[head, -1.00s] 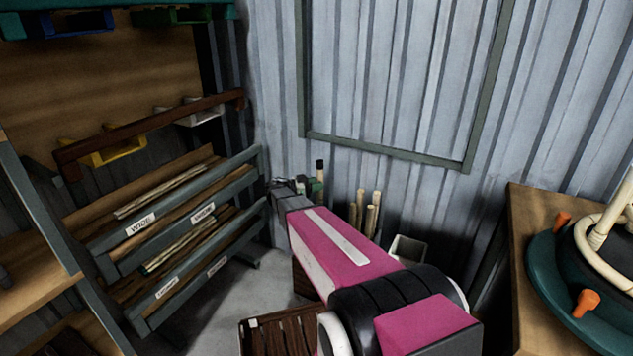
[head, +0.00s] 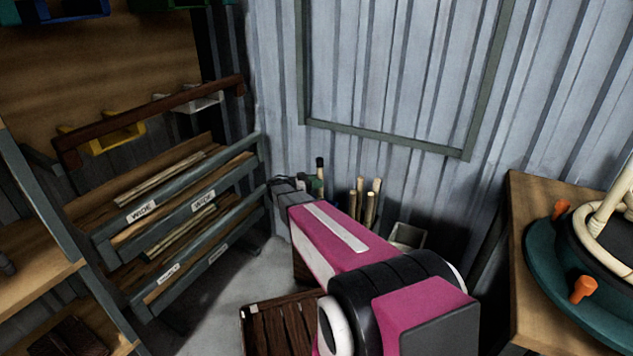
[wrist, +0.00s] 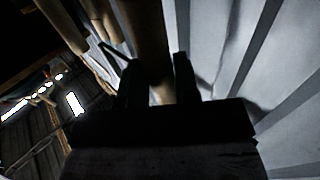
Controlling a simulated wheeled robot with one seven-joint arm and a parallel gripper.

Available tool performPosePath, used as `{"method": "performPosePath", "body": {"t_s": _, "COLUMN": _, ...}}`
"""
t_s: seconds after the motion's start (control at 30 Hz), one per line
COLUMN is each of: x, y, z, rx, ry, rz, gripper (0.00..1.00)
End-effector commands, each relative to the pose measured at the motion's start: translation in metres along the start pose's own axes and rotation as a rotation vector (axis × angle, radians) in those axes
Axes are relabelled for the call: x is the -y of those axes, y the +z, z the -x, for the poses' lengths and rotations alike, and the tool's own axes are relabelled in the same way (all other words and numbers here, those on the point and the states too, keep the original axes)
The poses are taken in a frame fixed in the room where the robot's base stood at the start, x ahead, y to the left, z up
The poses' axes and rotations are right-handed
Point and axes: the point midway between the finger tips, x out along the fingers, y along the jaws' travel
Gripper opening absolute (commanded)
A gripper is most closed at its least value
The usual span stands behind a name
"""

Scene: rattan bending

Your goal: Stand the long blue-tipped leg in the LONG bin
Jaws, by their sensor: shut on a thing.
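My gripper (wrist: 156,66) is shut on a round tan wooden leg (wrist: 150,35), which runs up between its two dark fingers in the wrist view. The leg's tip is outside that view, so I cannot see its colour there. In the head view my gripper (head: 284,185) is small and dark at the far end of my pink arm. A dark-tipped stick (head: 320,170) stands up just right of it; I cannot tell whether this is the held leg. No bin marked LONG can be read; my arm hides the floor behind it.
Several pale rods (head: 370,205) stand upright behind my arm, beside a grey open box (head: 406,237). A labelled rack (head: 185,215) of strips is at left. A slatted brown crate (head: 280,325) is below. A workbench (head: 522,220) is at right. Corrugated wall closes the back.

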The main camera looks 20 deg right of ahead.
Motion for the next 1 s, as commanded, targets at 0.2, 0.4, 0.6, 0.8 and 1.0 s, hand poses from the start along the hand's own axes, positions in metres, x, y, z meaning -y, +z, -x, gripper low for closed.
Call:
{"method": "performPosePath", "body": {"t_s": 0.2, "x": 0.000, "y": 0.000, "z": 0.000, "rx": 0.000, "ry": 0.000, "rz": 0.000, "gripper": 0.36}}
{"method": "performPosePath", "body": {"t_s": 0.4, "x": 0.000, "y": 0.000, "z": 0.000, "rx": 0.000, "ry": 0.000, "rz": 0.000, "gripper": 0.59}}
{"method": "performPosePath", "body": {"t_s": 0.6, "x": 0.000, "y": 0.000, "z": 0.002, "rx": 0.000, "ry": 0.000, "rz": 0.000, "gripper": 0.59}}
{"method": "performPosePath", "body": {"t_s": 0.8, "x": 0.001, "y": 0.000, "z": 0.026, "rx": -0.001, "ry": -0.002, "rz": 0.000, "gripper": 0.59}}
{"method": "performPosePath", "body": {"t_s": 1.0, "x": 0.001, "y": 0.000, "z": 0.064, "rx": 0.000, "ry": -0.002, "rz": 0.000, "gripper": 0.59}}
